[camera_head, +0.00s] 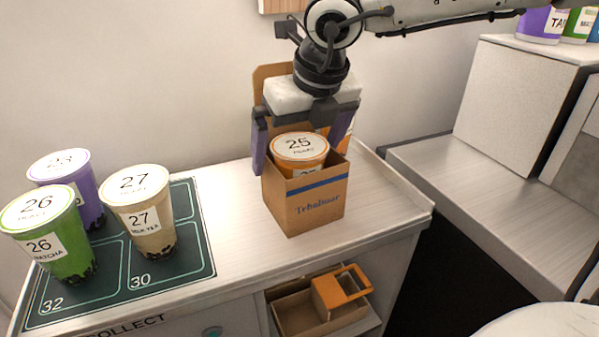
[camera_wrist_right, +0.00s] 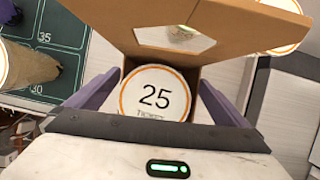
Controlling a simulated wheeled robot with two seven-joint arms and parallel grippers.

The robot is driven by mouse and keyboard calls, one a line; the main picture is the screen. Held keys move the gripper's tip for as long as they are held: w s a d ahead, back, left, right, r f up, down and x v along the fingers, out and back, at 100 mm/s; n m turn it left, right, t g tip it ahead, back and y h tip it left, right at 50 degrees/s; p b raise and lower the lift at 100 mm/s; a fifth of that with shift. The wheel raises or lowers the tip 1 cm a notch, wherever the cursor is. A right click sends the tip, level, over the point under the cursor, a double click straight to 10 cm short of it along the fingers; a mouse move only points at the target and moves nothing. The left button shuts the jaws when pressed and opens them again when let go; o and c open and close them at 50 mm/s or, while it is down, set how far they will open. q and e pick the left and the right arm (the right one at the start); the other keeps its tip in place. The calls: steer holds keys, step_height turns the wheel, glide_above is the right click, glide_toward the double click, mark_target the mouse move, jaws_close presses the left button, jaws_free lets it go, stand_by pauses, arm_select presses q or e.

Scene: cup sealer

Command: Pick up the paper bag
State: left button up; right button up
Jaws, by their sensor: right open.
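The brown paper bag (camera_head: 305,205), with a blue stripe and printed lettering, stands upright on the counter in the head view. I cannot tell whether the fingers touch the bag. My left gripper is not in view.
Cups 26 (camera_head: 47,235), 27 (camera_head: 140,215) and a purple one (camera_head: 75,185) stand on the dark numbered mat (camera_head: 185,270) at left. An open shelf below holds a cardboard box (camera_head: 300,312) and an orange carrier (camera_head: 340,290). A white box (camera_head: 520,100) stands right.

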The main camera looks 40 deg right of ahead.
steer(key=c, duration=0.9)
steer(key=shift+r, duration=0.15)
steer(key=shift+w+r, duration=0.1)
steer(key=shift+r, duration=0.15)
step_height(320, 180, up, 9)
steer(key=shift+r, duration=0.2)
